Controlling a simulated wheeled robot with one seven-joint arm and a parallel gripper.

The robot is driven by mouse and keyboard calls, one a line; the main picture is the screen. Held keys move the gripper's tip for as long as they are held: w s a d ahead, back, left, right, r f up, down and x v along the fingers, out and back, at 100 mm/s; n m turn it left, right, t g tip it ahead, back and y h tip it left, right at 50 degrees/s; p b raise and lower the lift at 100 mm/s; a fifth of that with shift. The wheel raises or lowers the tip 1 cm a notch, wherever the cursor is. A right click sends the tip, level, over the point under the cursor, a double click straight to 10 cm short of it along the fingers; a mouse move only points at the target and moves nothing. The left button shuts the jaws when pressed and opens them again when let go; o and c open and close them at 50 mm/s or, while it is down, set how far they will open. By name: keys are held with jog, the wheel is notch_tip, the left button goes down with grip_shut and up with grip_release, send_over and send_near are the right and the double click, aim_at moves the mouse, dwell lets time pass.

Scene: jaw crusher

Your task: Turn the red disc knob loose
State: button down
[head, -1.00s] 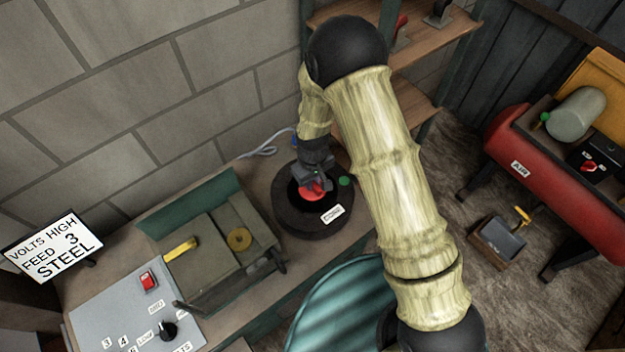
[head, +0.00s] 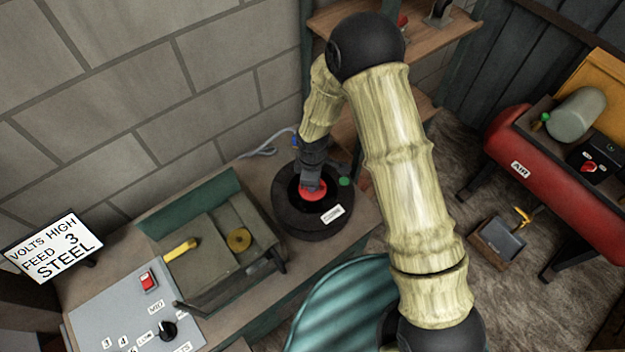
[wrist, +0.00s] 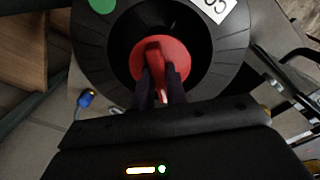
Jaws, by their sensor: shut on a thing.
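The red disc knob (head: 314,193) sits in the middle of a round black drum (head: 318,224) on the bench. In the wrist view the knob (wrist: 178,56) shows as a red disc with a raised red bar across it. My gripper (wrist: 163,92) has its two dark fingers on either side of that bar, shut on it. In the head view my gripper (head: 311,183) reaches the knob from above and hides part of it. The drum carries a white label (head: 332,214) and a green dot (head: 344,182).
Left of the drum is a grey-green machine with a yellow handle (head: 180,250) and a brass disc (head: 239,240). A grey control panel (head: 125,310) with a red switch is at lower left. A red air tank (head: 540,165) stands at right. Wooden shelves (head: 345,18) rise behind my arm.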

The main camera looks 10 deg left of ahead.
jog(key=shift+s+d+f+n, duration=0.15)
jog(key=shift+s+f+n, duration=0.05)
jog(key=shift+f+n, duration=0.1)
